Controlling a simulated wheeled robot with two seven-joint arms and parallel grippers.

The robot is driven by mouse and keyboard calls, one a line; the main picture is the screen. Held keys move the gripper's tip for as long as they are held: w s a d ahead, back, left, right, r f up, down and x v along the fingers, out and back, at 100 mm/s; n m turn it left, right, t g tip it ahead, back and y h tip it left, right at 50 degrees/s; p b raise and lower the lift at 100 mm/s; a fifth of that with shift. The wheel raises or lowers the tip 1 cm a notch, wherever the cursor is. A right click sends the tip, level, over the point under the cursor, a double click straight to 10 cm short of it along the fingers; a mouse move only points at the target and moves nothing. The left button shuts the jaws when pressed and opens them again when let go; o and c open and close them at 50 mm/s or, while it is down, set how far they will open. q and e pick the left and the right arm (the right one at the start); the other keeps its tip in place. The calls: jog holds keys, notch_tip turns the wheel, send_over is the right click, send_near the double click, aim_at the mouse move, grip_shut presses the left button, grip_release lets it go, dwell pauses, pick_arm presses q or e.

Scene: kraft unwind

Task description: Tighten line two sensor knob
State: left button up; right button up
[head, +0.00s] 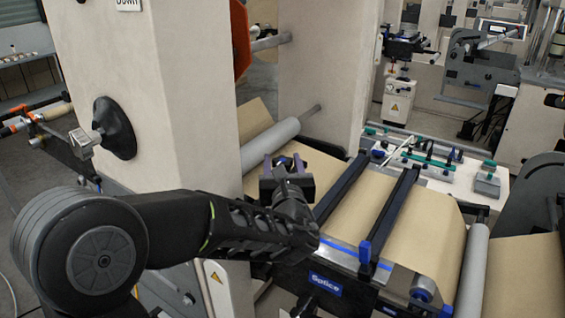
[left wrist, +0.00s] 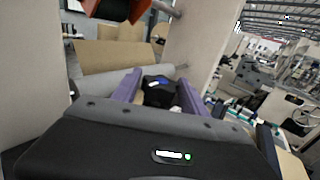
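My left gripper (head: 283,163) reaches in from the left over the web unwind, and its two purple fingers stand apart. A small dark knob-like part with a blue spot (head: 285,162) shows between the fingers; it also shows in the left wrist view (left wrist: 158,88) between the fingertips (left wrist: 158,84). It looks like the sensor knob, but I cannot read any label on it. I see no clear sign that the fingers press on it. The gripper and arm hide what lies below it. My right gripper is not in view.
A pale machine column (head: 185,90) stands close left of my gripper, with a black round handle (head: 114,128) on it. A grey roller (head: 270,143) lies behind. The blue "Splice" plate (head: 325,283) and brown paper web (head: 425,225) lie to the right, crossed by dark bars (head: 392,220).

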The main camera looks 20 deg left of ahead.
pick_arm(q)
jog(key=c, duration=1)
jog(key=shift+n+g+y, duration=0.4)
jog(key=shift+y, duration=0.1)
jog(key=n+g+y, duration=0.2)
jog(key=y, duration=0.1)
jog(key=shift+n, duration=0.3)
jog(key=n+g+y, duration=0.3)
jog(key=g, duration=0.2)
jog(key=shift+d, duration=0.1)
jog(key=n+g+y, duration=0.2)
jog(key=n+g, duration=0.2)
jog(key=g, duration=0.1)
jog(key=shift+s, duration=0.1)
jog(key=n+g, duration=0.1)
jog(key=g, duration=0.1)
jog(key=shift+s+n+g, duration=0.1)
jog(key=shift+n+g, duration=0.2)
jog(key=shift+a+f, duration=0.2)
